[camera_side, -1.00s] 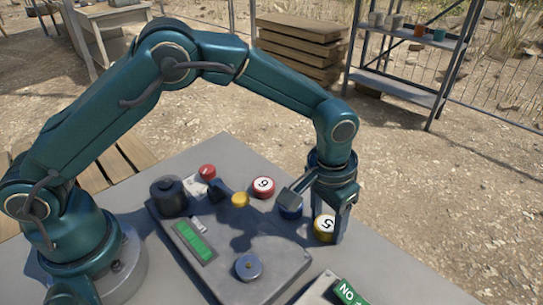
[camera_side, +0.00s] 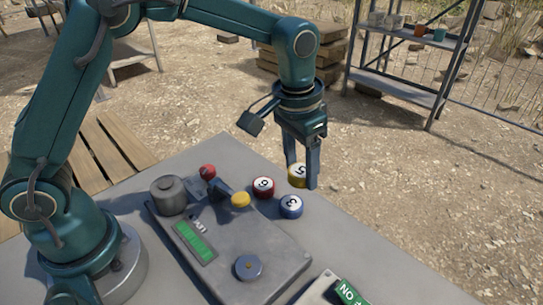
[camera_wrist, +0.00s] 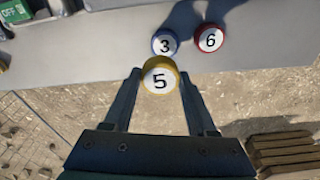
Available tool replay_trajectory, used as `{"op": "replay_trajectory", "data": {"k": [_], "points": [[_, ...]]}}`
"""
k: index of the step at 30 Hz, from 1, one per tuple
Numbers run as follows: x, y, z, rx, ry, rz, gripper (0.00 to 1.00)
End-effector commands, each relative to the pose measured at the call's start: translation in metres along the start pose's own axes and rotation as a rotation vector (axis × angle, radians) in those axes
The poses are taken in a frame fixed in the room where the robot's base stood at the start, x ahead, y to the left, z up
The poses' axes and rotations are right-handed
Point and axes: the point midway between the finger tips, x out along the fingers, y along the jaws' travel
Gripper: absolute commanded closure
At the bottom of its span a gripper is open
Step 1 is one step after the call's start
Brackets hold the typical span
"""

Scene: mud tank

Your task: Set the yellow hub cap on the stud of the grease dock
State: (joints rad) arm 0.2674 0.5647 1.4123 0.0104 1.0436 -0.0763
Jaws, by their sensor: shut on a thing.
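The yellow hub cap (camera_side: 298,172), with a white top marked 5, is between the fingertips of my gripper (camera_side: 302,181). My gripper is shut on it and holds it up near the table's far right edge. In the wrist view the yellow hub cap (camera_wrist: 159,78) shows its numbered face between the two fingers. A grey slab unit (camera_side: 275,250) on the table bears a round blue-grey boss (camera_side: 248,267). I cannot tell for sure whether this is the grease dock and its stud. The gripper and cap are apart from it.
A red cap marked 6 (camera_side: 263,187) and a blue cap marked 3 (camera_side: 291,206) stand near the held cap. The slab also carries a dark cylinder (camera_side: 168,195), a yellow knob (camera_side: 240,199) and a green panel (camera_side: 195,242). A green sign (camera_side: 350,293) is at the front.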

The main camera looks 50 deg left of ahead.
Motion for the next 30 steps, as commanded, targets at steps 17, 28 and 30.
{"op": "replay_trajectory", "data": {"k": [17, 28, 30], "points": [[-0.044, 0.013, 0.047, 0.146, 0.001, 0.019, 0.98], [-0.057, 0.071, 0.135, 0.363, 0.000, 0.045, 0.98], [-0.056, 0.073, 0.141, 0.376, 0.000, 0.047, 0.98]]}}
